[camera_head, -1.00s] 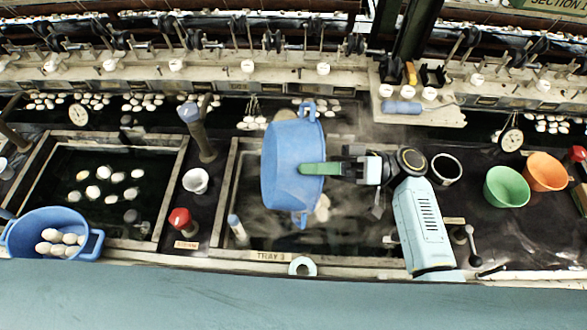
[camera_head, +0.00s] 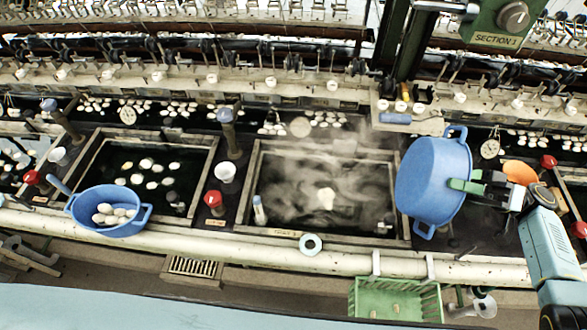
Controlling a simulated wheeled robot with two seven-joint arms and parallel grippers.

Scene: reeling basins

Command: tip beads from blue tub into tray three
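A blue tub (camera_head: 428,182) is held tilted on its side at the right, by the right edge of tray three (camera_head: 402,215). My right gripper (camera_head: 462,186) is shut on its rim, with a green finger against the tub. The tub's outside faces me, so whether it holds anything is hidden. Tray three holds dark, steaming water with a white clump (camera_head: 326,197) in it. A second blue tub (camera_head: 112,228), upright at the left front edge, holds several white beads (camera_head: 112,213). My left gripper is not in view.
Another tray (camera_head: 213,170) of dark water with several floating white pieces lies left of tray three. A red-topped knob (camera_head: 213,199) and a white cup (camera_head: 226,171) stand between them. An orange bowl (camera_head: 521,172) is partly hidden behind my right arm. A green crate (camera_head: 395,300) sits low in front.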

